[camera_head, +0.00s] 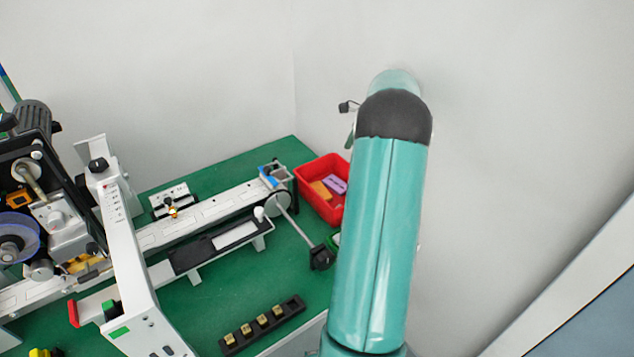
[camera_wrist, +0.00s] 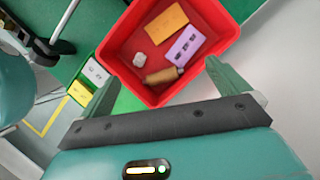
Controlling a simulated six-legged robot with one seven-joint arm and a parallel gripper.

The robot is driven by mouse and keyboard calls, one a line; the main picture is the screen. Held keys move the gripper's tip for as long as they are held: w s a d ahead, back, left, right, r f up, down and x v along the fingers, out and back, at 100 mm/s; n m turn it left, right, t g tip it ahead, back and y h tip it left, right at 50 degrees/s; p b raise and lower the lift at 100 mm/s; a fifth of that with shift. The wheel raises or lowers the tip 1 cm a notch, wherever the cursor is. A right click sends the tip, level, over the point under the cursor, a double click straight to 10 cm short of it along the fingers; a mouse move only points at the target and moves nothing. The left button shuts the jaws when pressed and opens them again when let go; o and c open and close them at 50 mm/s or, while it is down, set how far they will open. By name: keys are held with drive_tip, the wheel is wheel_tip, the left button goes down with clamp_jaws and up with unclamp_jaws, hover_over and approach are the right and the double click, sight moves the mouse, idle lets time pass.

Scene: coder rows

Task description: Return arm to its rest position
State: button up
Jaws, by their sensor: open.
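My teal arm (camera_head: 376,230) rises from the bottom of the head view and reaches away toward the wall corner. In the wrist view my gripper (camera_wrist: 160,95) is open, its two green fingers wide apart with nothing between them. A red bin (camera_wrist: 113,64) lies just beyond the fingers; it also shows in the head view (camera_head: 317,207), partly hidden by my arm. In it are an orange block (camera_wrist: 166,24), a purple block (camera_wrist: 186,46), a tan cylinder (camera_wrist: 161,76) and a small whitish lump (camera_wrist: 139,59). The gripper is mostly hidden in the head view.
A green table (camera_head: 265,285) carries a coder machine (camera_head: 60,215) with a long white rail. A black rack (camera_head: 262,325) with several brass pieces lies at the front. A green tray (camera_wrist: 84,82) with white and yellow blocks sits beside the bin. Pale walls stand behind and right.

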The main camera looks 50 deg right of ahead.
drive_tip(key=w+a+r+n+h, duration=0.15)
drive_tip(key=a+r+n, duration=0.5)
drive_tip(key=a, duration=0.75)
drive_tip(key=w+a+r+n+h, duration=0.1)
drive_tip(key=w+a+r+n, duration=0.2)
drive_tip(key=a+r+n, duration=0.75)
drive_tip(key=s+a+f+n+t, duration=0.1)
drive_tip(key=s+a+n, duration=0.4)
drive_tip(key=a, duration=0.8)
drive_tip(key=s+a+f+n+t, duration=0.1)
drive_tip(key=s+a+n, duration=0.4)
drive_tip(key=s+a, duration=0.6)
drive_tip(key=shift+a+f, duration=0.4)
drive_tip(key=shift+a, duration=0.8)
